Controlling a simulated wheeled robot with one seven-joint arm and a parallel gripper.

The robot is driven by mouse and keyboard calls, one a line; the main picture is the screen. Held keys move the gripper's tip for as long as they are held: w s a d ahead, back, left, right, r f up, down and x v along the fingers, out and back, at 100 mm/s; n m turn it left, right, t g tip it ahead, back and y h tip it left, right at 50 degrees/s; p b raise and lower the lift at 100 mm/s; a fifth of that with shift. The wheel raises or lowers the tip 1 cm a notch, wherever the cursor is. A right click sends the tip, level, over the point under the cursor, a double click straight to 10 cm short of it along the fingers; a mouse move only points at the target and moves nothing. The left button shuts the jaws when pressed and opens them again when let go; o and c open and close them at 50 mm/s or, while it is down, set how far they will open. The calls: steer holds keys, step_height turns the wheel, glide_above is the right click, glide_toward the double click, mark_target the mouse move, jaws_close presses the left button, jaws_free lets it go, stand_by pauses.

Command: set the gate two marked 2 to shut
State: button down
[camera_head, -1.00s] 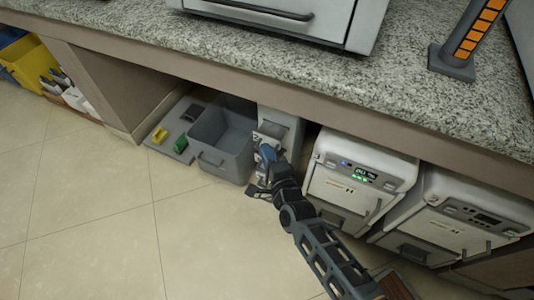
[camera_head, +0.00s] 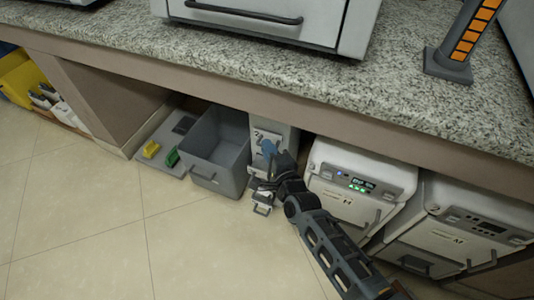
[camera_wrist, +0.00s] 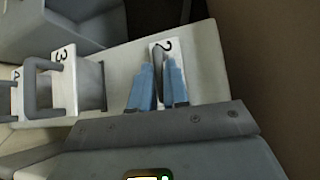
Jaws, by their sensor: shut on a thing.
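The gate marked 2 (camera_wrist: 172,44) is a white plate with a dark number and a grey handle in the wrist view. It looks close to flush with the pale front of its narrow unit, though its exact depth is hard to judge. The unit (camera_head: 286,136) stands under the counter in the head view, with the 2 showing near its top. My gripper (camera_wrist: 163,85) has blue fingers, one on each side of the grey handle, and is shut on it. The fingers hide part of the plate. In the head view my gripper (camera_head: 270,150) is at the unit's front.
Gate 3 (camera_wrist: 62,55) and another gate (camera_wrist: 16,90) stand out from the unit beside gate 2. A grey open bin (camera_head: 222,172) is left of the unit. A white appliance (camera_head: 345,200) is close on the right. The counter edge overhangs; floor in front is clear.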

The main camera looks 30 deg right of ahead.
steer(key=shift+w+d, duration=0.1)
steer(key=shift+d, duration=0.2)
steer(key=c, duration=1.2)
jaws_free()
steer(key=shift+a, duration=0.1)
steer(key=s, duration=0.5)
steer(key=s+a+r, duration=0.1)
steer(key=s, duration=0.1)
steer(key=shift+s, duration=0.25)
